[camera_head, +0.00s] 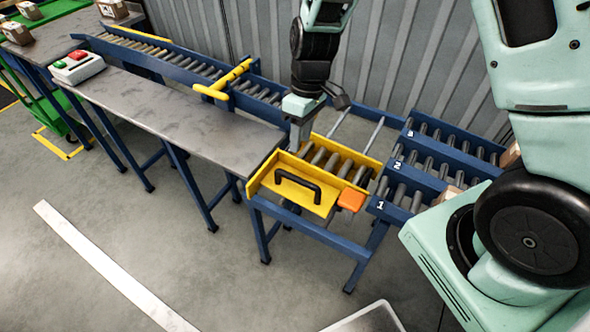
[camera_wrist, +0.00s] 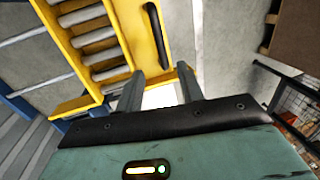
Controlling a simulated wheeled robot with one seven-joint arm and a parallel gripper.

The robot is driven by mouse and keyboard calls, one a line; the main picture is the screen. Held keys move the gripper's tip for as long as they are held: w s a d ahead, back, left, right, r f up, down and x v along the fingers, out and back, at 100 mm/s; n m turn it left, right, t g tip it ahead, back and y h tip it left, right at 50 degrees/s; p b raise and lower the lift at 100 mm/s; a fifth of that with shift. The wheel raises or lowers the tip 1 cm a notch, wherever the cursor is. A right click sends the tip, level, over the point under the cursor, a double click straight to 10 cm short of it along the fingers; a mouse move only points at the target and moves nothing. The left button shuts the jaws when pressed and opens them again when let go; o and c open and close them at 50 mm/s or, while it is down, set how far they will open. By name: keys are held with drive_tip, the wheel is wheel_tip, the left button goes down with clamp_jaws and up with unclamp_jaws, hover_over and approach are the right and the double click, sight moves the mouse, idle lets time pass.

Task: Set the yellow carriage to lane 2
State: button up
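The yellow carriage (camera_head: 322,203) with its grey rollers sits at the front end of its blue frame, beside the lane marked 1 (camera_head: 396,191). A black handle (camera_head: 297,184) is on its front panel, with an orange block (camera_head: 351,199) at the right corner. Lane 2 (camera_head: 416,170) lies just behind lane 1. My gripper (camera_head: 298,142) points down at the carriage's left side. In the wrist view, my gripper's fingers (camera_wrist: 160,77) are apart with nothing seen held between them, near the yellow panel (camera_wrist: 148,58) and handle (camera_wrist: 157,35). Whether they touch the carriage cannot be told.
Bare rails (camera_head: 352,128) run behind the carriage. A grey table (camera_head: 170,112) and a roller conveyor (camera_head: 175,57) with a yellow gate (camera_head: 223,80) stand left. The front floor is mostly open.

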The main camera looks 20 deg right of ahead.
drive_tip(key=f, duration=0.3)
drive_tip(key=s+a+f, duration=0.1)
drive_tip(key=f, duration=0.6)
drive_tip(key=shift+s+a+f, duration=0.15)
drive_tip(key=shift+a+f, duration=0.2)
drive_tip(key=shift+a, duration=0.05)
